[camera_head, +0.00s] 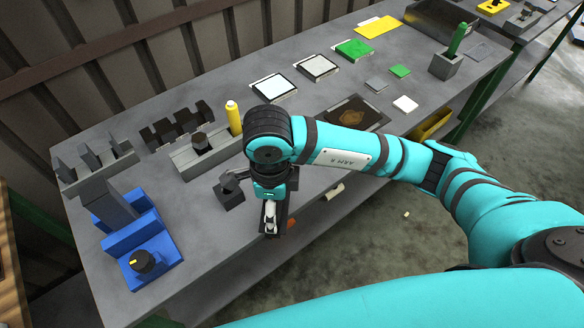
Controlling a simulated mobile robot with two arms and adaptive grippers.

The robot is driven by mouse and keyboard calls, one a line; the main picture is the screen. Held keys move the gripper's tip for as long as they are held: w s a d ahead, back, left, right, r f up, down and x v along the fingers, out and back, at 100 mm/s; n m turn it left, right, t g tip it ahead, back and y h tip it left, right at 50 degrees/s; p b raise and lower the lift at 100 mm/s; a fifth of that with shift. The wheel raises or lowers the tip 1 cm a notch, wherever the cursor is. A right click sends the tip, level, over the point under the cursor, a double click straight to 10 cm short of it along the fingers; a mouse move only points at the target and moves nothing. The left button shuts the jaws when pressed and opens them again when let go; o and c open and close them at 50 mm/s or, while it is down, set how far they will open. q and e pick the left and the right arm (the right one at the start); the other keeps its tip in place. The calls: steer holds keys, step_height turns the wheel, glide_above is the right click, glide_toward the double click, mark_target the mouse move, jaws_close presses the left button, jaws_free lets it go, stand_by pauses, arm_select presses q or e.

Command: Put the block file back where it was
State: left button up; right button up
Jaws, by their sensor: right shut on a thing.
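My right gripper (270,218) points down at the front edge of the grey workbench, left of the picture's middle. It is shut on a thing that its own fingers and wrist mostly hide. This is likely the block file, but its shape cannot be made out. A small dark grey block (229,192) with an upright piece stands on the bench just left of the gripper. I cannot tell whether it is the file's holder. My left gripper is not in view.
A blue fixture (140,250) with a black knob stands at the bench's left end. Behind the gripper are a grey vise-like rail (195,150) and a yellow-handled tool (233,118). White-topped trays (273,87) and a green pad (354,49) lie farther right.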

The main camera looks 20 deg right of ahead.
steer(key=w, duration=0.1)
steer(key=w+d+p, duration=0.1)
steer(key=w, duration=0.1)
steer(key=shift+w+d+m+p, duration=0.1)
steer(key=shift+d+m+p, duration=0.2)
steer(key=shift+d+m, duration=0.1)
steer(key=w+d+p, duration=0.1)
steer(key=w+d, duration=0.1)
steer(key=w, duration=0.1)
steer(key=w+d+f+p, duration=0.1)
steer(key=w+d, duration=0.1)
steer(key=w, duration=0.2)
steer(key=w+d+p, duration=0.1)
steer(key=w+d, duration=0.1)
steer(key=w, duration=0.1)
steer(key=shift+w+f, duration=0.15)
steer(key=shift+f, duration=0.1)
step_height(320, 180, down, 3)
steer(key=shift+r+p, duration=0.15)
steer(key=shift+p, duration=0.9)
steer(key=shift+f, duration=0.35)
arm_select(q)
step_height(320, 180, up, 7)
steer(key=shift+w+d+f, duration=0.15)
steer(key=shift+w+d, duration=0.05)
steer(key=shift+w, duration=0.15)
arm_select(e)
steer(key=shift+f, duration=0.1)
